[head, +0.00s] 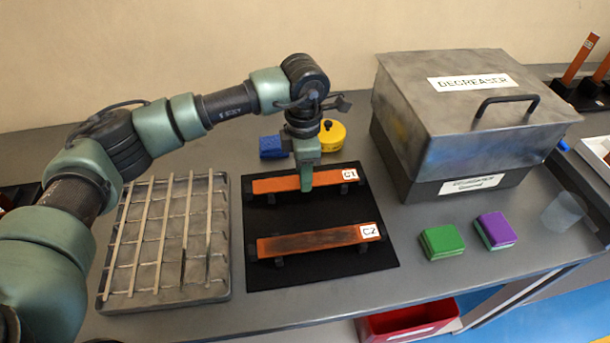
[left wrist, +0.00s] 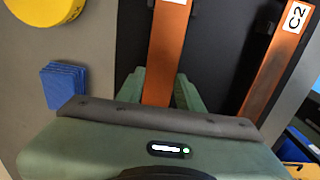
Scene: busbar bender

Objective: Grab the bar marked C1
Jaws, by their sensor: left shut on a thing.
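The copper bar marked C1 (head: 278,185) lies at the back of a black mat (head: 310,213), its white label at the right end. My left gripper (head: 306,186) reaches down over the middle of this bar and is shut on it. In the left wrist view the bar C1 (left wrist: 166,50) runs between the two green fingers (left wrist: 160,92). A second copper bar, marked C2 (head: 315,241), with dark stains, lies at the front of the mat, apart from the gripper. My right gripper is not in view.
A metal rack (head: 165,240) stands left of the mat. A grey degreaser box (head: 450,110) stands at the back right. Blue pads (head: 271,146) and a yellow round container (head: 333,136) sit behind the mat. Green (head: 442,242) and purple (head: 496,229) sponges lie to the right.

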